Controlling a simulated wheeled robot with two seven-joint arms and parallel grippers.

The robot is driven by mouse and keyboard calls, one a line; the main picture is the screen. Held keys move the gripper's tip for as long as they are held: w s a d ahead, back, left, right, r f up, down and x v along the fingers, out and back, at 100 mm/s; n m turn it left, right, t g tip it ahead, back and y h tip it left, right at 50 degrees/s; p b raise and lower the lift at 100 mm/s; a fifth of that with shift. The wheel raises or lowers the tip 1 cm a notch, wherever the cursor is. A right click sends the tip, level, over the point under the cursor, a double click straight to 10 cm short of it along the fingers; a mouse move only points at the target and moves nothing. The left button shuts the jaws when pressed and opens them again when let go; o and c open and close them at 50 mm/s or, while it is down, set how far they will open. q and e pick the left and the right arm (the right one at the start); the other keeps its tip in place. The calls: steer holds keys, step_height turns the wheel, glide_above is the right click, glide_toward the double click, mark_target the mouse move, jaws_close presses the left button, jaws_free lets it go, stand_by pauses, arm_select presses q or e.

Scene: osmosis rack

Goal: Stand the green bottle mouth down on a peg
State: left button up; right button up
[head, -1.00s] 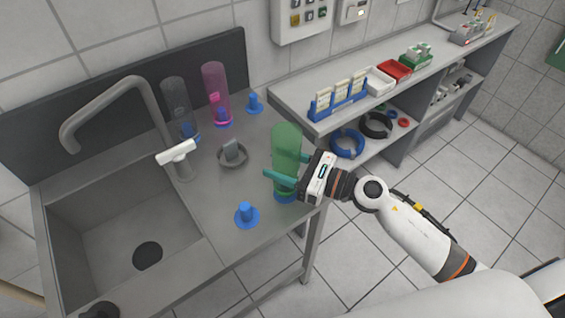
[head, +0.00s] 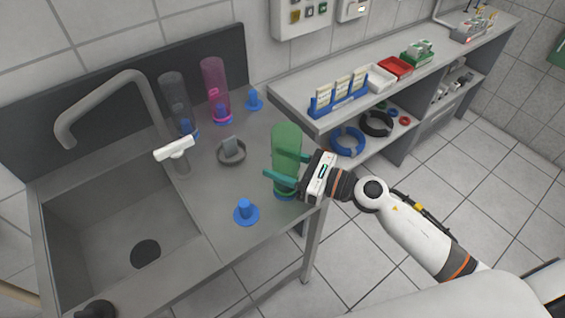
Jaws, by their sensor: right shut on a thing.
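The green bottle (head: 286,143) is upright with its rounded closed end up and its mouth end down, at the right edge of the steel counter. A blue peg base (head: 284,197) shows right under its mouth end. The bottle looks to be over or around that peg, but I cannot tell how far down it sits. My right gripper (head: 286,178) is shut on the lower part of the bottle, reaching in from the right. My left gripper is not in view.
A free blue peg (head: 246,211) stands left of the bottle, another (head: 254,99) at the back. A pink bottle (head: 215,88) and a grey clear bottle (head: 175,100) stand on pegs. A grey ring-shaped piece (head: 231,152), tap (head: 108,88) and sink (head: 110,220) are left.

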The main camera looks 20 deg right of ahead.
steer(key=shift+f+b, duration=0.3)
stand_by(0.5)
steer(key=o, duration=1.6)
steer(key=shift+s+d+f+b, duration=0.1)
steer(key=shift+s+d+b, duration=0.15)
steer(key=shift+d+b, duration=0.1)
steer(key=shift+b+v, duration=0.4)
steer(key=shift+v, duration=0.55)
steer(key=shift+b+v, duration=2.25)
steer(key=shift+v, duration=1.2)
steer(key=shift+s+d, duration=0.15)
